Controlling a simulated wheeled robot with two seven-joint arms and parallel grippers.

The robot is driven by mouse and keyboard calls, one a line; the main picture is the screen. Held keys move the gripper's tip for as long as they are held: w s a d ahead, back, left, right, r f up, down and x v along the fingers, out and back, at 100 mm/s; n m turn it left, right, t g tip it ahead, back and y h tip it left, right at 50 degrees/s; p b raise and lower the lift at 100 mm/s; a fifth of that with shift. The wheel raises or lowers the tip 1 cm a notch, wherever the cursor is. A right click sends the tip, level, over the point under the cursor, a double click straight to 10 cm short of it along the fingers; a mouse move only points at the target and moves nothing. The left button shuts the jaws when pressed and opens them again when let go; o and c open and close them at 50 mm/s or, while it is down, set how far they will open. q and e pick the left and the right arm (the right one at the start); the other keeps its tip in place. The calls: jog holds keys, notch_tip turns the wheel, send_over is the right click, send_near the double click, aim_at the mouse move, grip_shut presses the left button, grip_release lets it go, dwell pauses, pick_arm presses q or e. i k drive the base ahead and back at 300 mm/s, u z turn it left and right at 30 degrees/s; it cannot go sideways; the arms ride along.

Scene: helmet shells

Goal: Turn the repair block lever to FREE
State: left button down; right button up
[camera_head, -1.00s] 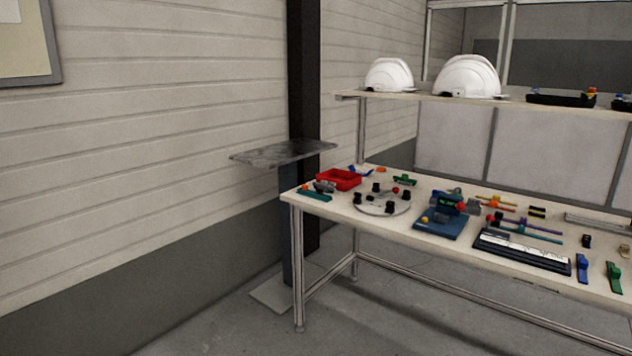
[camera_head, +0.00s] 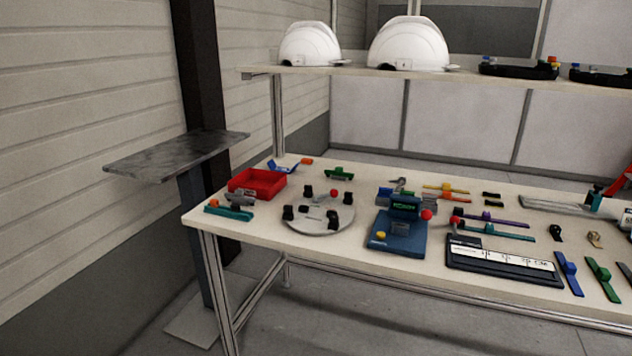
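A blue block device (camera_head: 398,238) stands on the workbench, with a blue base plate, an upright body with a small green-lettered label, a red knob on its right side and a yellow knob at its front left. It may be the repair block; its label is too small to read. To its left is a round grey plate (camera_head: 318,214) with several black posts and a red-knobbed lever. I cannot tell which lever is the task's or its position. Neither of my grippers is in view.
The workbench (camera_head: 300,253) also holds a red tray (camera_head: 258,183), a black labelled board (camera_head: 500,262), and blue (camera_head: 569,273) and green (camera_head: 602,279) tools. White helmets (camera_head: 409,44) sit on the shelf above. A grey-topped stand (camera_head: 176,155) is left of the bench. The floor in front is clear.

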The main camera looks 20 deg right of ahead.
aim_at(334, 192)
jog(key=z, duration=0.8)
jog(key=i, duration=1.15)
jog(key=z, duration=1.1)
